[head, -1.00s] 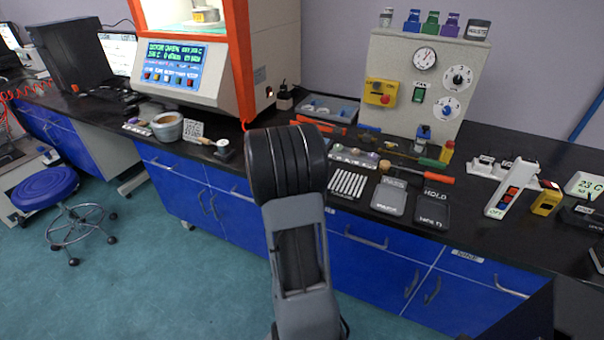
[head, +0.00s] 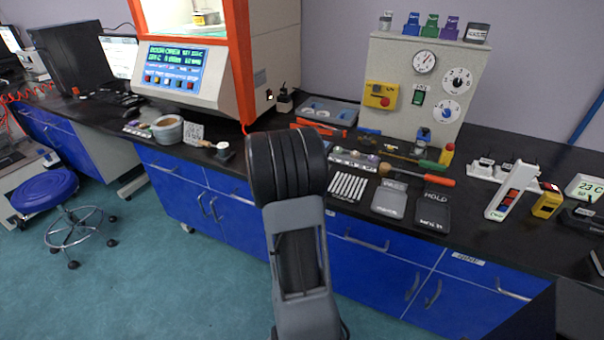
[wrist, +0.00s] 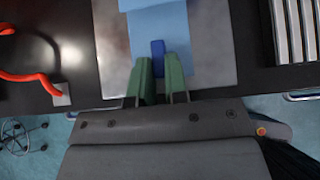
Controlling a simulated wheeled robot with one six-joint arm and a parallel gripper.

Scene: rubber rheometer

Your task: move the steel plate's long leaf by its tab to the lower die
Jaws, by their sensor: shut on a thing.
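The tab joins a light blue leaf (wrist: 158,25), which runs up past the top edge of the view. The leaf lies over a grey steel plate (wrist: 213,50). In the head view my arm hides the gripper, the leaf and the plate. A small round part (head: 206,17) shows inside the press chamber at the top; I cannot tell whether it is the lower die.
The orange-framed press (head: 178,72) stands at the back left. A grey bowl (head: 168,130) sits at the left. A red cord (wrist: 30,76) lies left of the plate.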

